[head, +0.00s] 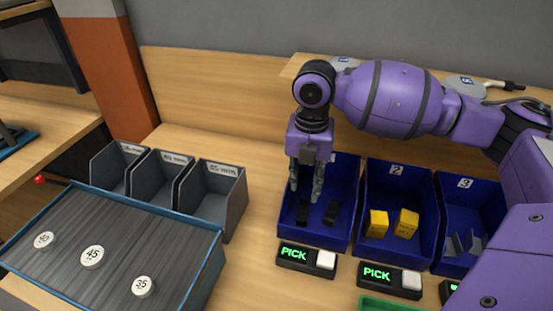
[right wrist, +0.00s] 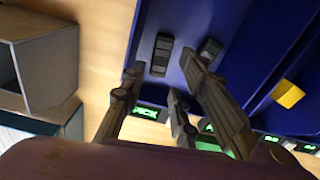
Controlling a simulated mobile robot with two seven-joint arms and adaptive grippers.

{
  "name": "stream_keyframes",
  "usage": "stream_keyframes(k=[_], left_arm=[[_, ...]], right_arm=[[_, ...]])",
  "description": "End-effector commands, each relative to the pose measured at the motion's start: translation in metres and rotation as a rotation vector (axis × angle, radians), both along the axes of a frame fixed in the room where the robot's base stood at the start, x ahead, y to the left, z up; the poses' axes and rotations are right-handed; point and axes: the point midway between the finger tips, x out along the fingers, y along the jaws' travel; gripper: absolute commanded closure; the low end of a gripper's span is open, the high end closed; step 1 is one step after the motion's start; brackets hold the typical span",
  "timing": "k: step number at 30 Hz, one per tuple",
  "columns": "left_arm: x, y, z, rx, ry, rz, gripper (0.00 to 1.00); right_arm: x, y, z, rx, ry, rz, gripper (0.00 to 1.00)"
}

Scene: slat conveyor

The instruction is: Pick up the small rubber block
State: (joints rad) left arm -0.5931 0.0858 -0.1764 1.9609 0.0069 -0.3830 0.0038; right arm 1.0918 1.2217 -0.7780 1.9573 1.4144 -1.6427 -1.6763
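Two black rubber blocks lie on the floor of the leftmost blue bin (head: 342,172). One block (head: 303,211) is close below my right gripper, and the other block (head: 332,213) lies to its right. In the right wrist view, one ridged dark block (right wrist: 161,55) and a second dark block (right wrist: 209,50), partly hidden by a finger, show beyond the fingers. My right gripper (head: 306,192) points down into the bin, its fingers apart with nothing seen between them. It also shows in the right wrist view (right wrist: 163,88). My left gripper is out of view.
The middle blue bin (head: 397,178) holds yellow blocks (head: 379,222), and the right bin (head: 465,203) holds grey parts. Lit PICK displays (head: 293,255) stand in front. Grey bins (head: 213,193) and a slat conveyor (head: 130,245) with numbered white discs are at left.

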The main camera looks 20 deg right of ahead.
Motion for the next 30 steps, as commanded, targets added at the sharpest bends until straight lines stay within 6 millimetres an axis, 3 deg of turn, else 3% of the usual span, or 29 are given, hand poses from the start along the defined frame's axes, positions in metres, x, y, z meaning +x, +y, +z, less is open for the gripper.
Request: stream_keyframes(k=[3,14,21,29,30], left_arm=[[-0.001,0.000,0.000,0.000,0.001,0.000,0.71],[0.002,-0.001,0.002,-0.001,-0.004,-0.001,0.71],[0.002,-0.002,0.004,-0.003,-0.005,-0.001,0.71],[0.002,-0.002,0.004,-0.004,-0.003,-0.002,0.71],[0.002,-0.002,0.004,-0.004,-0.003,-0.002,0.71]], right_arm=[[-0.001,0.000,-0.022,0.000,0.004,-0.001,0.72],[-0.003,0.000,-0.049,0.000,0.004,-0.001,0.72],[-0.006,0.001,-0.084,0.001,0.003,-0.001,0.72],[-0.006,0.001,-0.089,0.000,0.000,0.000,0.72],[-0.006,0.001,-0.089,0.000,0.000,0.000,0.77]])
